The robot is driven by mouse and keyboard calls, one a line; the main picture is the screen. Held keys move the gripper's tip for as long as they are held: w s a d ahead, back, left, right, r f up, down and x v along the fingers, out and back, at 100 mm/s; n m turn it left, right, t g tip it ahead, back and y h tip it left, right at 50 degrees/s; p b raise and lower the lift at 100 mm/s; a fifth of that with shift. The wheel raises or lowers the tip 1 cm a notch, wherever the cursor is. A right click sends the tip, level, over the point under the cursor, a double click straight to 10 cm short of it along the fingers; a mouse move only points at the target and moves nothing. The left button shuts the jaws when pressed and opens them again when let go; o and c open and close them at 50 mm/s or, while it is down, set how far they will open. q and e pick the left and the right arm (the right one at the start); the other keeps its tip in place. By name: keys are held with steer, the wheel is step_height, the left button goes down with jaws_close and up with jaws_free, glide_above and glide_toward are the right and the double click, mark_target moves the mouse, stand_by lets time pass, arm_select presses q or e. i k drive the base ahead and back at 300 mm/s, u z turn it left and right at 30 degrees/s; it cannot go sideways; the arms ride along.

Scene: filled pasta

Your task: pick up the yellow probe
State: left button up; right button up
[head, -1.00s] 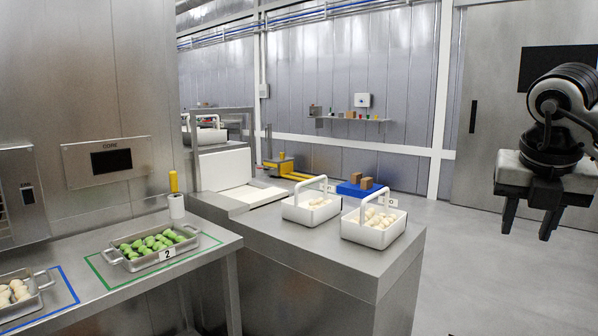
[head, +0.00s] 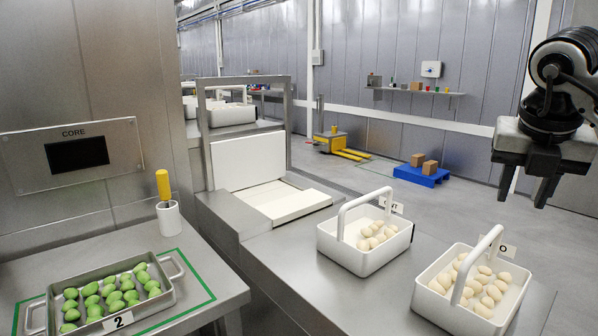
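The yellow probe (head: 163,184) stands upright in a white cup-like holder (head: 169,220) at the back of the left steel counter, just behind the tray of green pasta. My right gripper (head: 528,190) hangs at the right of the head view, far from the probe. Its two dark fingers point down and are apart, with nothing between them. My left gripper is not in view.
A steel tray (head: 173,293) of green pasta lies inside a green outline. Two white handled baskets (head: 362,262) (head: 425,302) of pale pasta stand on the middle counter. A white conveyor (head: 285,203) runs behind. A panel marked CORE (head: 125,150) is on the left wall.

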mark_target(162, 177)
steer(key=u, duration=0.95)
steer(key=i, duration=0.9)
steer(key=u, duration=0.9)
